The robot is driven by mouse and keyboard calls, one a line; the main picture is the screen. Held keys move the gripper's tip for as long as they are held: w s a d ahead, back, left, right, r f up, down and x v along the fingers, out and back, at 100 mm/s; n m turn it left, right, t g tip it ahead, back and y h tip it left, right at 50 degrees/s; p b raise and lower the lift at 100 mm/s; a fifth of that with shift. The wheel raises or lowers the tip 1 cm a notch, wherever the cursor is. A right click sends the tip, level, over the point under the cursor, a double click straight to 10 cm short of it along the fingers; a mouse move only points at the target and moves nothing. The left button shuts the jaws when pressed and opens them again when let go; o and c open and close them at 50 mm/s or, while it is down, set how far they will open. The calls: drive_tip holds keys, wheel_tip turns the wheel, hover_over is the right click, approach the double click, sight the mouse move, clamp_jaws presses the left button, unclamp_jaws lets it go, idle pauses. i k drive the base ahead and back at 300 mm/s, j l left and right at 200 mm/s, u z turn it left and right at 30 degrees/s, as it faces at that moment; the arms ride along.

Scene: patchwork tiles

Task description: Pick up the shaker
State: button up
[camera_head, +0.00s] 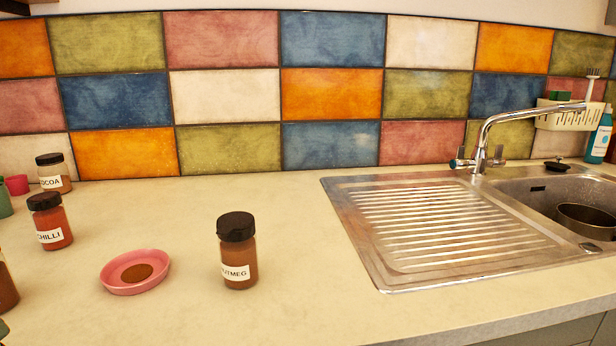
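Several shakers with black lids and white labels stand upright on the pale counter. The nutmeg shaker (238,251) is brown and stands nearest the middle, to the right of a pink dish. The chilli shaker (50,222) is red-brown and stands to the left of the dish. The cocoa shaker (54,173) stands behind it, near the tiled wall. My gripper is not in view, so its state does not show.
The pink dish (118,289) holds brown powder. A metal sink with drainer (345,202) fills the right; a dark pan (587,221) sits in its basin. A brown jar (6,288) is cut off at the left edge. The counter between nutmeg and drainer is clear.

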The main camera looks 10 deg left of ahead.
sight(48, 214)
drive_tip(key=u, duration=1.35)
